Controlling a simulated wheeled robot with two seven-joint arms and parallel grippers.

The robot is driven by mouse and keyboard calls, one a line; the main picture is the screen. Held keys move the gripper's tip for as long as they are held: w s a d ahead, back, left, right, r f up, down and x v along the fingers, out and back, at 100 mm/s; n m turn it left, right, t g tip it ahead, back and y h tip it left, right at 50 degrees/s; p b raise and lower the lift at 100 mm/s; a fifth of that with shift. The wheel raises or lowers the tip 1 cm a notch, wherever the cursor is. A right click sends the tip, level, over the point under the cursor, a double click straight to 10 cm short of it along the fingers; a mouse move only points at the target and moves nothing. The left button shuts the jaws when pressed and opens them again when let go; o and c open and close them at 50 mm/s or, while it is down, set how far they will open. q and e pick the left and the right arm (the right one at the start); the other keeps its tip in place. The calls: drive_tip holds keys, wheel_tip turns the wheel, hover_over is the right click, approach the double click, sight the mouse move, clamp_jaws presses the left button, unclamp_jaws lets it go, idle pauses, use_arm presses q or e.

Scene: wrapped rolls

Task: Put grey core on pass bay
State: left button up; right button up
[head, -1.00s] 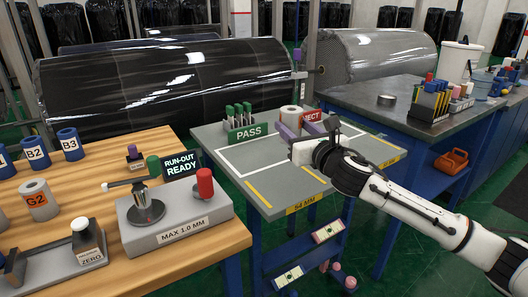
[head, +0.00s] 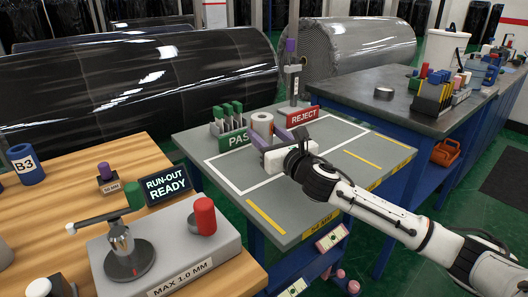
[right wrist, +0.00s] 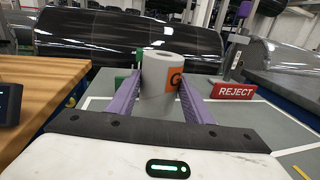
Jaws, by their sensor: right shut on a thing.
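The grey core (head: 262,126) is a short upright roll with an orange patch, which shows in the right wrist view (right wrist: 157,88). My right gripper (head: 268,132) is shut on it, with one purple finger on each side. The core is over the back of the grey table, just right of the green PASS sign (head: 237,139) and partly in front of it. The pass bay (head: 222,168) seems to be the white-outlined area by that sign. Whether the core touches the tabletop I cannot tell. My left gripper is not in view.
A red REJECT sign (head: 303,116) stands right of the core. A rack with green-topped pieces (head: 229,118) is behind the PASS sign. A wooden bench (head: 70,225) with a run-out gauge (head: 165,250) is at the left. The front of the grey table is clear.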

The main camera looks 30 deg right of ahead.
wheel_tip(320, 180, down, 4)
drive_tip(key=shift+f+b, duration=0.1)
drive_tip(key=shift+b, duration=0.55)
drive_tip(key=o, duration=1.1)
drive_tip(key=shift+o, duration=0.2)
drive_tip(key=s, duration=0.4)
drive_tip(key=s+a, duration=0.1)
drive_tip(key=s, duration=0.7)
drive_tip(key=shift+a, duration=0.2)
